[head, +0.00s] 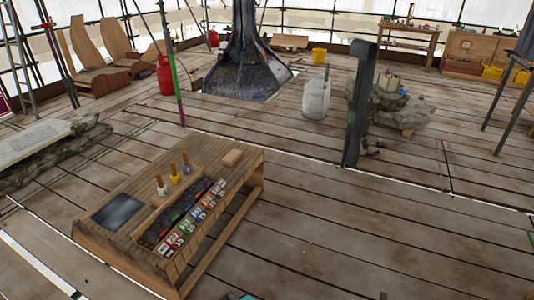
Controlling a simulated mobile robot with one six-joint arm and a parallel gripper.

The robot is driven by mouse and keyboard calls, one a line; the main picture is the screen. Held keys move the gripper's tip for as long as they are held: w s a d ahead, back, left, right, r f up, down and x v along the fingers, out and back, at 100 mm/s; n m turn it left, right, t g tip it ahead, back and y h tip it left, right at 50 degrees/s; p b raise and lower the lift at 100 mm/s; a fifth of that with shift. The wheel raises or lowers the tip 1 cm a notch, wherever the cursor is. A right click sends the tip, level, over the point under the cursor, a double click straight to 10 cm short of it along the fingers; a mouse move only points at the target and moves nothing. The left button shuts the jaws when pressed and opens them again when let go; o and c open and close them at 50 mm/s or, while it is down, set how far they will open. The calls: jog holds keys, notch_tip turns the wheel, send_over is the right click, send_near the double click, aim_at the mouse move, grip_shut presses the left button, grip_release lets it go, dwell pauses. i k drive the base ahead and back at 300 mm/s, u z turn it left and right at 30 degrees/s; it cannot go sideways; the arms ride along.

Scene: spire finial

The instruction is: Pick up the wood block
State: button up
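The wood block (232,157) is a small, light tan rectangular piece. It lies flat on the wooden workbench (136,195), near the far right corner of its top. Nothing touches or covers it.
Three wood-handled tools (174,174) stand left of the block. A tray of coloured labelled items (190,216) lies in front of it. A dark post (358,110) and a white container (316,98) stand farther back. The plank floor (350,230) right of the bench is mostly clear.

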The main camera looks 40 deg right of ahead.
aim_at(235, 155)
jog(key=z, duration=0.75)
jog(key=k, duration=1.05)
jog(key=i, duration=0.9)
jog(key=z, duration=0.05)
